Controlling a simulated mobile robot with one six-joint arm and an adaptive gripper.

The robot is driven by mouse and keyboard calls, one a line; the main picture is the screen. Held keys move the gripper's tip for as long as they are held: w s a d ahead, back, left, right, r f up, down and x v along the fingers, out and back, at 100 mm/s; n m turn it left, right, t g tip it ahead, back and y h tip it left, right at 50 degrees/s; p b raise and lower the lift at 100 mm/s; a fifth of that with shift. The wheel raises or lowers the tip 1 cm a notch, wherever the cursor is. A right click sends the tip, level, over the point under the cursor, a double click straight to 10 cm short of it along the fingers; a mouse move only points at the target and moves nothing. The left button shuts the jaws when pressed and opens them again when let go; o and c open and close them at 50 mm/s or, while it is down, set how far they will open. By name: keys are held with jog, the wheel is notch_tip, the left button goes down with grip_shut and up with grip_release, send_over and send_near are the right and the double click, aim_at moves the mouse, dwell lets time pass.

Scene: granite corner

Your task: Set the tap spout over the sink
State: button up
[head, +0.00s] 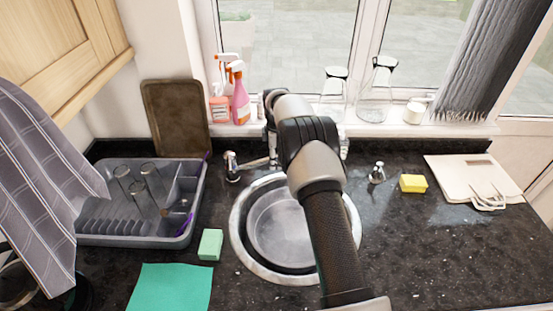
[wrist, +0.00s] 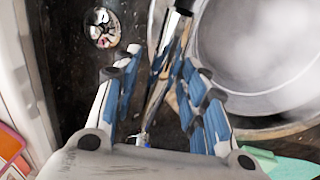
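The sink (head: 238,228) is a round metal bowl set in the dark worktop, and its rim and bowl fill the upper right of the wrist view (wrist: 232,104). The chrome tap spout (head: 257,163) shows in part behind the sink in the head view. In the wrist view the spout (wrist: 160,88) runs lengthwise between the fingers, its upper end near the sink rim. My gripper (wrist: 156,62) is open, with one finger on each side of the spout. A gap shows on the left; contact on the right cannot be told. My arm hides the gripper in the head view.
A chrome tap handle (head: 232,167) stands left of the spout. A dish rack (head: 110,236) with glasses and a green sponge (head: 210,244) lie left of the sink. A yellow sponge (head: 413,183) and a board (head: 455,172) lie right. Bottles (head: 239,100) stand on the sill.

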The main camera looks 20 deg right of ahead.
jog(key=shift+c, duration=0.5)
grip_shut()
dwell(0.3)
